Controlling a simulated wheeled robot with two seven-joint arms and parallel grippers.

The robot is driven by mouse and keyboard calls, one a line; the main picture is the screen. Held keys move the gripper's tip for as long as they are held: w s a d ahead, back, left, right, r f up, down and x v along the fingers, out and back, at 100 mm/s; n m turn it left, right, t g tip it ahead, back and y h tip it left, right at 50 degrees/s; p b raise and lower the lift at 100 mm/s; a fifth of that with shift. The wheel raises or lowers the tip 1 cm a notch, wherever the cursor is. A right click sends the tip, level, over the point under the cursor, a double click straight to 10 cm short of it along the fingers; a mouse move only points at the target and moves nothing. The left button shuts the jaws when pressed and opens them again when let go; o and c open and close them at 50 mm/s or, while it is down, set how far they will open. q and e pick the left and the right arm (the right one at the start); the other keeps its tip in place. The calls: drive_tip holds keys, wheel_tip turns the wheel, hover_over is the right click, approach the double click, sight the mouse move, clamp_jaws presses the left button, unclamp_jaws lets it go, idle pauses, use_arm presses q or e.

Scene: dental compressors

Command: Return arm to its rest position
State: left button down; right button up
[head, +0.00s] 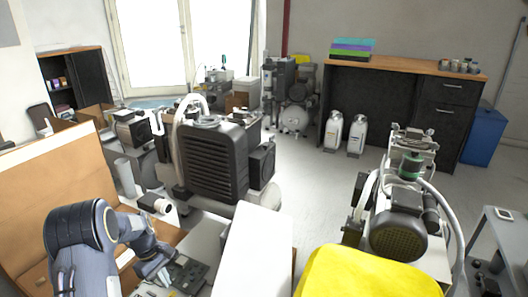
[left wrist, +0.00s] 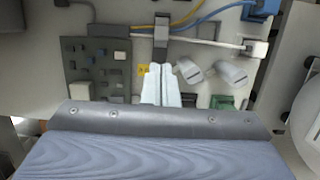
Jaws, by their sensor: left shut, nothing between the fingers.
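My left arm (head: 85,235) reaches in from the lower left of the head view and bends down toward a dark circuit board (head: 188,272). My left gripper (left wrist: 162,84) is shut and empty in the left wrist view, its two pale fingers together in front of a panel. The dark board (left wrist: 85,62) shows there to the left of the fingers. Whether the fingertips touch the panel cannot be told. My right gripper is not in view.
A cardboard box (head: 35,205) stands close to my left arm. A black ribbed compressor unit (head: 212,165) stands behind it. Yellow and blue wires (left wrist: 205,15) run above the fingers. A yellow-topped thing (head: 365,275) is at bottom right. Grey floor (head: 310,190) is open in the middle.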

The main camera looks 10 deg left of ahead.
use_arm(q)
drive_tip(key=s+d+r+m+t, duration=0.25)
drive_tip(key=s+d+r, duration=0.2)
drive_tip(key=r, duration=0.55)
drive_tip(key=s+d+r+m+t, duration=0.1)
drive_tip(key=s+d+r+m, duration=0.3)
drive_tip(key=r, duration=0.5)
drive_tip(key=s+d+r+m+t+h, duration=0.1)
drive_tip(key=s+d+r+m, duration=0.15)
drive_tip(key=s+d, duration=0.45)
drive_tip(key=s+d+r+m+t, duration=0.1)
drive_tip(key=s+d+m+t, duration=0.2)
drive_tip(key=s, duration=0.7)
wheel_tip(320, 180, up, 30)
drive_tip(key=m+g+p, duration=0.1)
drive_tip(key=p, duration=2.9)
drive_tip(key=shift+s+f, duration=0.15)
drive_tip(key=shift+s, duration=0.25)
